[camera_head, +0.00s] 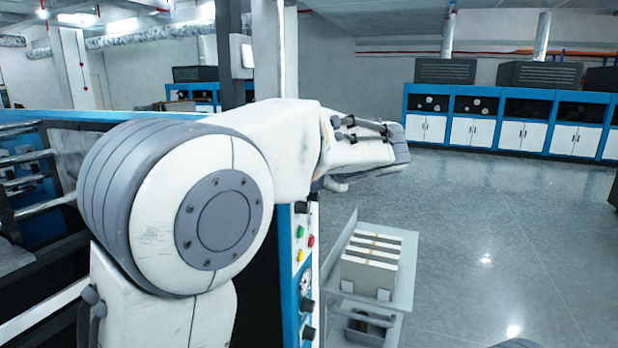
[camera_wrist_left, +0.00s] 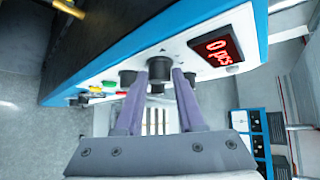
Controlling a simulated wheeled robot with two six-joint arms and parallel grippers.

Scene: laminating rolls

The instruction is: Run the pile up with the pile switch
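The machine's control panel (camera_wrist_left: 200,65) fills the upper part of the left wrist view. It carries black knobs and a red display (camera_wrist_left: 217,50) reading "0 pcs". My left gripper (camera_wrist_left: 169,72) is open, with its two purple-grey fingers pointing at the panel. A black knob (camera_wrist_left: 158,66) shows between and behind the fingertips; I cannot tell whether they touch it. Another black knob (camera_wrist_left: 128,77) is just left of it. No readable label shows which control is the pile switch. In the head view my left arm crosses in front of the machine, and the fingertips are hidden.
Green, red (camera_head: 310,240) and yellow buttons sit on the panel edge. A grey stand (camera_head: 398,300) with a banded pale stack (camera_head: 372,262) stands right of the machine. Blue-and-white cabinets (camera_head: 478,132) line the back wall. The floor at right is clear.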

